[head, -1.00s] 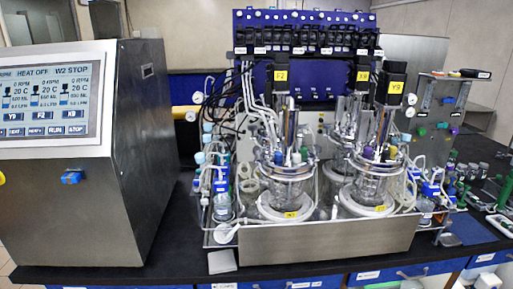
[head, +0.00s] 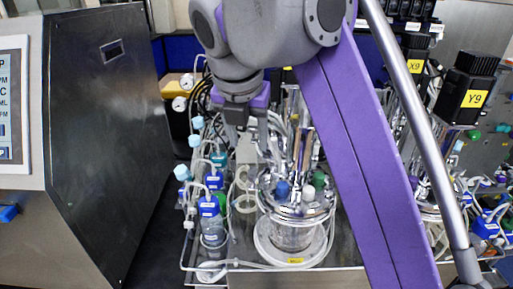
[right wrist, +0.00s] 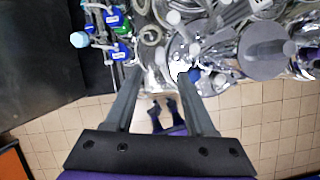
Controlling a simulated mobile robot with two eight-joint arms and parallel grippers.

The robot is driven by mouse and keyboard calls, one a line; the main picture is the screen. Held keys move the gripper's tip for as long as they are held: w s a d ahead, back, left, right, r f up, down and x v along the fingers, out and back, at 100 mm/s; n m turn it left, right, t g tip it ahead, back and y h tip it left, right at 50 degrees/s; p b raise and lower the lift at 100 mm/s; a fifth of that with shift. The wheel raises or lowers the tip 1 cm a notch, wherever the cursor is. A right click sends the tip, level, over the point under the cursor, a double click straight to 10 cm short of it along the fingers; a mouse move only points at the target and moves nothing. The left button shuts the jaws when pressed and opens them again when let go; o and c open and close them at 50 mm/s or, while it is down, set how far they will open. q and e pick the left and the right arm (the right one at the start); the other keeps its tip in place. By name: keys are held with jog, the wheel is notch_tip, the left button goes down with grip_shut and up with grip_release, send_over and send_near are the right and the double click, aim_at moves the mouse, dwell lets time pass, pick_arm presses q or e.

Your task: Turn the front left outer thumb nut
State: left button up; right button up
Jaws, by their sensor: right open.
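The left glass bioreactor vessel (head: 293,235) stands on a white round base with its shiny metal headplate (head: 290,205) on top. Small fittings crowd the headplate rim; I cannot single out the front left outer thumb nut. My right gripper (head: 247,145) points down, open, above and behind the left part of the headplate. In the right wrist view its two fingers (right wrist: 161,72) are apart with nothing visibly held between them, and the headplate (right wrist: 185,48) lies by the right fingertip. My left gripper is not in view.
Blue-labelled bottles (head: 211,220) with tubing stand left of the vessel. A steel control cabinet (head: 105,140) is further left. Another vessel's black motor (head: 467,88) labelled Y9 is at right. My purple arm covers the space between the vessels.

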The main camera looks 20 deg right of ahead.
aim_at(252, 171)
jog(key=shift+n, duration=0.3)
jog(key=b+x, duration=0.1)
jog(key=x, duration=0.1)
jog(key=b+x, duration=0.1)
jog(key=x, duration=0.2)
jog(key=b+x, duration=0.1)
jog(key=x, duration=0.2)
jog(key=shift+s+a+f, duration=0.1)
jog(key=shift+s+f, duration=0.2)
jog(key=shift+f, duration=0.05)
jog(key=shift+w+f, duration=0.3)
jog(key=shift+f, duration=0.3)
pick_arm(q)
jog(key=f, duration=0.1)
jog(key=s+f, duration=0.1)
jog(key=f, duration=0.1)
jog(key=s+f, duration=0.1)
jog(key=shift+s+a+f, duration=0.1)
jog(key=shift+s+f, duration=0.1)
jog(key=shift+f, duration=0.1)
pick_arm(e)
jog(key=shift+c, duration=0.3)
grip_shut()
